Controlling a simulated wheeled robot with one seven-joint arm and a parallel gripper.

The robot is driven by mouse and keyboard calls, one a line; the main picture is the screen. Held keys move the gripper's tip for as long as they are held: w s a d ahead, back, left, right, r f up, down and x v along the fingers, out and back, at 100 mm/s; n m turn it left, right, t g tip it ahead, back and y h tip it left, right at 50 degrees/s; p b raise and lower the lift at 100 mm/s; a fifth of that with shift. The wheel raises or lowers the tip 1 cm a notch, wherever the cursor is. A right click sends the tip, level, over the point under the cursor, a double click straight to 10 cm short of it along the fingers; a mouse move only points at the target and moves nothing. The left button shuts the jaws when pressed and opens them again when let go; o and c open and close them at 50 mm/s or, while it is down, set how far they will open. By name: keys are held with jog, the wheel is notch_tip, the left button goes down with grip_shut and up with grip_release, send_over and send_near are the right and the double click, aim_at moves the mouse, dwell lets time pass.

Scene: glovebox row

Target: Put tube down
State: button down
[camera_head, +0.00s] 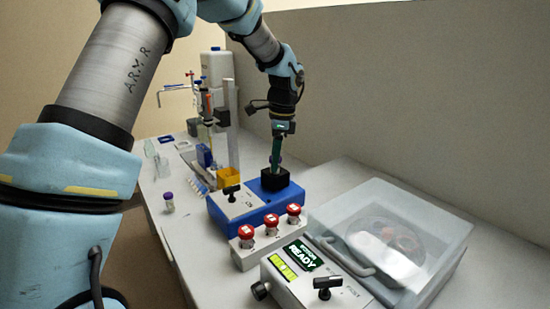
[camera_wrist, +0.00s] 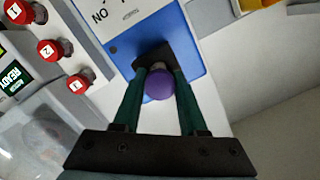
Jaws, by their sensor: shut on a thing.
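My gripper (camera_head: 276,162) points down at the black holder (camera_head: 275,179) on top of the blue device (camera_head: 235,219). In the wrist view its green fingers (camera_wrist: 157,80) are shut on a tube with a purple cap (camera_wrist: 159,88). The tube's lower part is hidden below the cap, at the black holder (camera_wrist: 177,52). I cannot tell how deep it sits in there. The head view does not show the held tube clearly.
A white rack with red-capped tubes (camera_head: 269,224) stands in front of the blue device. A centrifuge with a clear lid (camera_head: 400,235) and a "READY" display is at the right. A purple-capped vial (camera_head: 168,202) stands at the left. A yellow box (camera_head: 230,177) is behind.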

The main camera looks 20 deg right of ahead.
jog(key=shift+f, duration=0.15)
jog(key=shift+c, duration=2.2)
grip_release()
notch_tip(320, 180, up, 12)
jog(key=d+b, duration=0.1)
jog(key=b, duration=0.1)
jog(key=shift+s+d, duration=0.15)
jog(key=shift+s, duration=0.15)
